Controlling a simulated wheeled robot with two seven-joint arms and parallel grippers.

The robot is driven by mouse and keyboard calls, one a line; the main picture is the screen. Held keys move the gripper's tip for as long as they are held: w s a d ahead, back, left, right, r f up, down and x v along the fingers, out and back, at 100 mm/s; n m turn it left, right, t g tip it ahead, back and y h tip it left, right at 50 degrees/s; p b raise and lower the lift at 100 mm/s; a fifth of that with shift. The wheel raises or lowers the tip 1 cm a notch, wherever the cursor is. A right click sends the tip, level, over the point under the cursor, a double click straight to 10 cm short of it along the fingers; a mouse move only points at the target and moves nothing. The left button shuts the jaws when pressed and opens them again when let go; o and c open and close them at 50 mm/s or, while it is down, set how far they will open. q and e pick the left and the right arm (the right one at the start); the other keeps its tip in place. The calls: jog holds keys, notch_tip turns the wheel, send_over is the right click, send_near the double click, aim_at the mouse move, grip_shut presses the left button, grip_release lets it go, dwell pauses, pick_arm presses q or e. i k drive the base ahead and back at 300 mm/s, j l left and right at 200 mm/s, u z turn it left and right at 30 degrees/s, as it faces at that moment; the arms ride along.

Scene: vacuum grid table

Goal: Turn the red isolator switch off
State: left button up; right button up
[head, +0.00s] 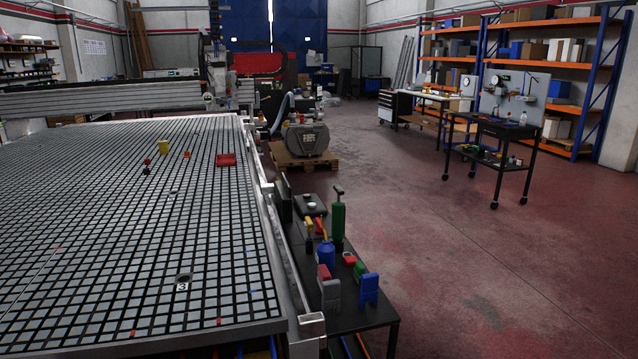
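A small black side bench (362,318) stands along the right edge of the grid table. On its near end is a grey block with a red top (325,272). Beside it is a small red piece (349,258) and a blue and green piece (367,287). I cannot tell which of the red parts is the isolator switch, nor its on or off position; they are too small. Neither of my grippers is in view.
A green bottle (338,220) and blue container (326,255) stand on the bench. Red floor (480,270) is open to the right.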

aim_at(318, 230)
jog(key=i+l+z, duration=0.55)
jog(key=i+z, duration=0.3)
jog(key=i+l+z, duration=0.15)
jog(key=i+z, duration=0.45)
jog(key=i, duration=0.25)
jog(key=i+u, duration=0.25)
jog(key=i, duration=0.25)
jog(key=i+l+u, duration=0.15)
jog(key=i+u, duration=0.15)
jog(key=i, duration=0.15)
jog(key=i+u, duration=0.25)
jog(key=u, duration=0.25)
jog(key=i+u, duration=0.25)
jog(key=u, duration=0.2)
jog(key=i+l+u, duration=0.25)
jog(key=u, duration=0.25)
jog(key=i+l+u, duration=0.1)
jog(key=u, duration=0.3)
jog(key=i+l+u, duration=0.15)
jog(key=u, duration=0.2)
jog(key=i+l+u, duration=0.15)
jog(key=u, duration=0.25)
jog(key=i+l+u, duration=0.1)
jog(key=u, duration=0.3)
jog(key=i+l+u, duration=0.15)
jog(key=l+u, duration=0.25)
jog(key=i+l+u, duration=0.15)
jog(key=l+u, duration=0.85)
jog(key=l, duration=0.2)
jog(key=i, duration=0.05)
